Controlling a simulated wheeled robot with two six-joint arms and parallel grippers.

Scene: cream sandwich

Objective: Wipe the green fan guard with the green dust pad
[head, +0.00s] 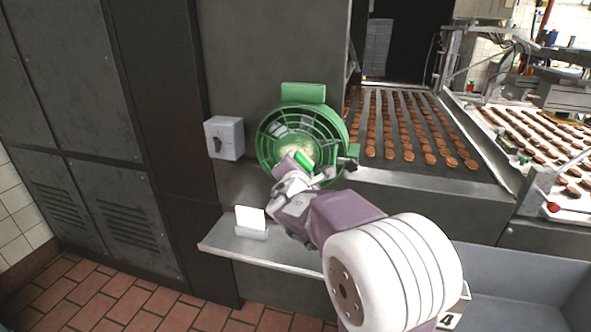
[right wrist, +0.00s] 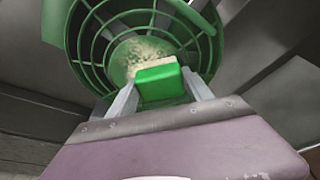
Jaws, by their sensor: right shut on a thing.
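The green fan guard (head: 268,136) is a round cage of rings and spokes on the front of the grey machine in the head view. It fills the top of the right wrist view (right wrist: 88,48). Its centre carries a pale, crumbly patch of dust (right wrist: 143,47). My right gripper (head: 296,168) is in front of the guard, shut on the green dust pad (right wrist: 160,84). The pad (head: 303,160) has a green back and a pale edge towards the guard's centre. I cannot tell whether the pad touches the guard. My left gripper is not in view.
A grey switch box (head: 224,138) is left of the guard. A metal shelf (head: 222,243) below holds a small white card (head: 250,217) in a stand. A conveyor with rows of brown biscuits (head: 410,152) runs at the right. A grey bin (head: 510,275) is at lower right.

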